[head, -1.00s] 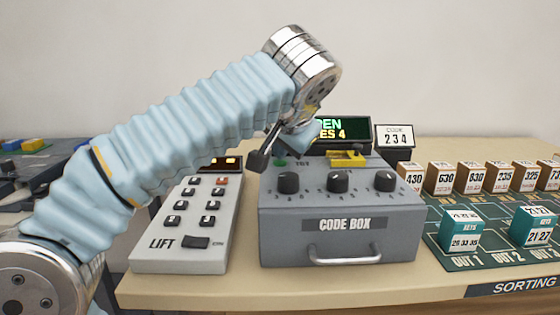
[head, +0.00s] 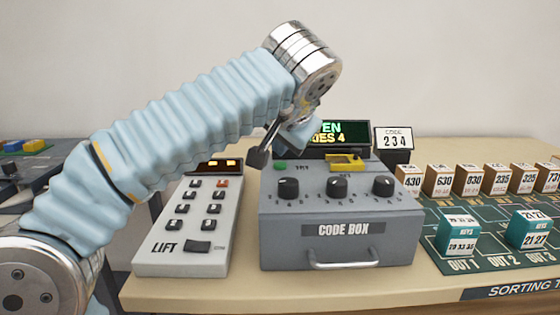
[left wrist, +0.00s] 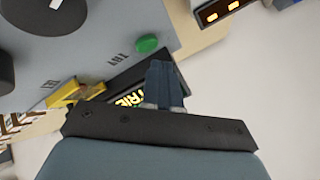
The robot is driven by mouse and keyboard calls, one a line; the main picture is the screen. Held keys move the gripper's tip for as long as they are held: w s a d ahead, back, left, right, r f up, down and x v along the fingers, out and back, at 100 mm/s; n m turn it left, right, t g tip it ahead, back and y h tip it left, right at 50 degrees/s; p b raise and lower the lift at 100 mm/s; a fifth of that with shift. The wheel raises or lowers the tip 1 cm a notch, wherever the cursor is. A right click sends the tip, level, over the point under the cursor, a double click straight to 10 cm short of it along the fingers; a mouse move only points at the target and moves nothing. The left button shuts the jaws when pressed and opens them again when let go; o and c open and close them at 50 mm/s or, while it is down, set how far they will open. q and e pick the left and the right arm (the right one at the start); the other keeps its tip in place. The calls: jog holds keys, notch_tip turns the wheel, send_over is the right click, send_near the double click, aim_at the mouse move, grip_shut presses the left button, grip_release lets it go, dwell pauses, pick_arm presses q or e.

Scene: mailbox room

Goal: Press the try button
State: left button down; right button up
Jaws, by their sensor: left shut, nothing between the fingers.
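The grey code box (head: 338,230) stands on the table with three black knobs and a front handle. Its green try button (head: 281,166) sits on the top at the back left and looks uncovered. The try button (left wrist: 147,43) also shows in the left wrist view, beside the printed TRY label. My left gripper (head: 299,134) is above the box's back edge, partly hidden by its own wrist in the head view. In the left wrist view its fingers (left wrist: 165,84) are together, empty, in front of the display and apart from the button. My right gripper is out of view.
A lit display (head: 345,134) and a code card reading 234 (head: 394,140) stand behind the box. A yellow part (head: 346,162) is on the box top. The lift panel (head: 187,225) is at left; the sorting board with several boxes (head: 500,262) is at right.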

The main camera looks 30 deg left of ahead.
aim_at(282, 166)
pick_arm(q)
notch_tip(282, 166, up, 3)
jog(key=p, duration=0.2)
jog(key=shift+f+p, duration=0.15)
jog(key=shift+p, duration=0.2)
jog(key=shift+r, duration=1.15)
